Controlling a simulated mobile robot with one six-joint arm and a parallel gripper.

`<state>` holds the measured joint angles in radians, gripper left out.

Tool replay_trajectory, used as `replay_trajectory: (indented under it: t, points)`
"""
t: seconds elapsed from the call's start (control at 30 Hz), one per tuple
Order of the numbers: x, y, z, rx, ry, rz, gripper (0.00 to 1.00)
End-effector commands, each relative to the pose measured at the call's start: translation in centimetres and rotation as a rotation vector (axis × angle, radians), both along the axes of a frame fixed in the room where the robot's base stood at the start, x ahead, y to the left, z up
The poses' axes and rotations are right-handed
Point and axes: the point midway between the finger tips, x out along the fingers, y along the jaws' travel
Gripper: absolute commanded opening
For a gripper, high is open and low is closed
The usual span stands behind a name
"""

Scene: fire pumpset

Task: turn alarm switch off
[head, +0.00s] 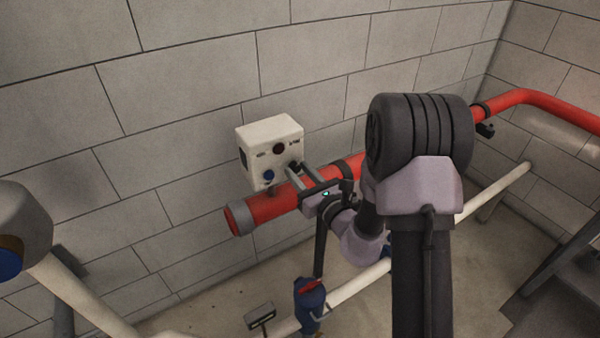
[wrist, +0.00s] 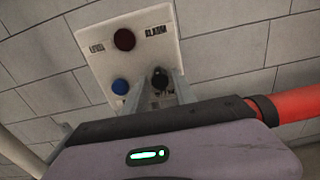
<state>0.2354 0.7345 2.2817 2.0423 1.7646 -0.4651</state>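A white alarm box (head: 262,146) is mounted by the wall above a red pipe. It shows large in the wrist view (wrist: 108,60), its face tilted, with lettering reading "ALARM" at the upper right. On its face are a dark red round part (wrist: 124,39), a blue round button (wrist: 120,86) and a black switch knob (wrist: 160,77) at the lower right. My gripper (head: 291,170) is at the box's lower right. In the wrist view its two fingers (wrist: 159,82) stand apart, with the black knob between their tips. Whether they touch it cannot be told.
The red pipe (head: 270,206) runs just below the box and behind my arm. A white pipe (head: 355,287) with a blue valve (head: 309,300) lies lower down. The grey block wall (head: 180,110) is close behind the box.

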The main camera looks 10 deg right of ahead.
Motion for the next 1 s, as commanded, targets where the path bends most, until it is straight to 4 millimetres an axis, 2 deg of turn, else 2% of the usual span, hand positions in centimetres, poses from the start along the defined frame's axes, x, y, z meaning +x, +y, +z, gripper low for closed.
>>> replay_trajectory:
  t: [0.13,0.23,0.47,0.53,0.6,0.83,1.0]
  points:
    - [-0.3,-0.1,0.0,0.000,0.001,-0.001,0.33]
    - [-1.7,-0.7,-0.1,0.000,0.002,-0.003,0.33]
    - [-8.8,-3.1,-0.1,0.003,0.004,-0.008,0.33]
    - [-11.0,-3.8,1.0,0.008,0.011,-0.008,0.33]
    - [-12.3,-4.2,1.1,0.005,0.010,-0.004,0.33]
    - [-15.7,-5.3,0.4,0.003,0.005,-0.005,0.33]
    - [-16.6,-5.4,0.1,0.001,0.000,-0.002,0.33]
